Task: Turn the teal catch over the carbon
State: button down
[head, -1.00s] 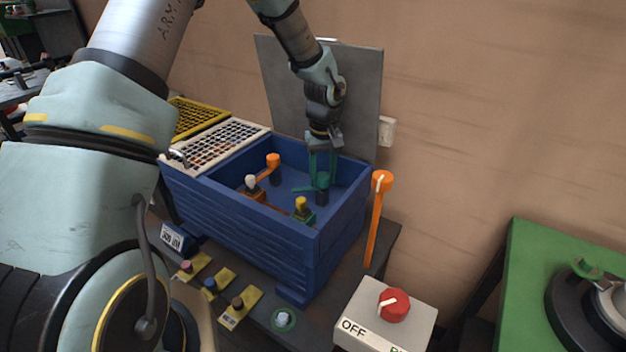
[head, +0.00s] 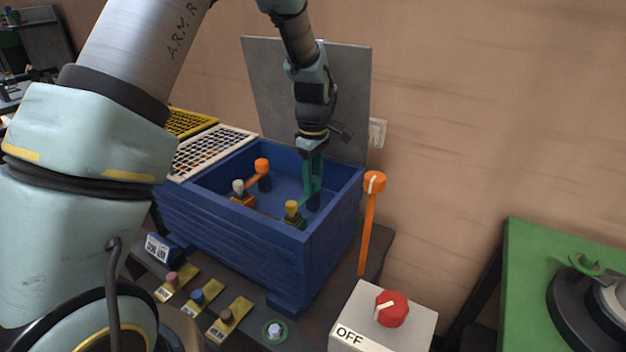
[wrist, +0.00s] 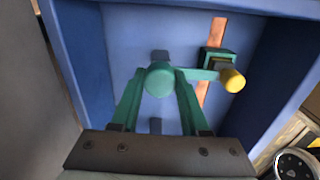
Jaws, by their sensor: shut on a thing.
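The teal catch (wrist: 196,75) has a round knob (wrist: 159,78) on a dark post inside the blue box. My gripper (head: 313,182) reaches down into the box, and its green fingers are shut on the knob from both sides, as the wrist view (wrist: 159,88) shows. The catch's arm points from the knob to the yellow-topped carbon (head: 291,207) in its green holder (wrist: 215,56). In the wrist view the arm's tip reaches the holder and overlaps it beside the yellow end (wrist: 232,79). Exact contact there cannot be told.
The blue box (head: 250,238) has tall walls around my gripper, with a raised grey lid (head: 268,85) behind. An orange catch (head: 261,166) lies toward a white-topped carbon (head: 238,187). An orange lever (head: 367,225) and a red OFF switch (head: 391,309) stand at the right.

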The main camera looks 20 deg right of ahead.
aim_at(313, 178)
jog(key=shift+n, duration=0.3)
jog(key=shift+c, duration=2)
grip_release()
notch_tip(313, 178, up, 11)
jog(key=b, duration=0.2)
jog(key=shift+f, duration=0.1)
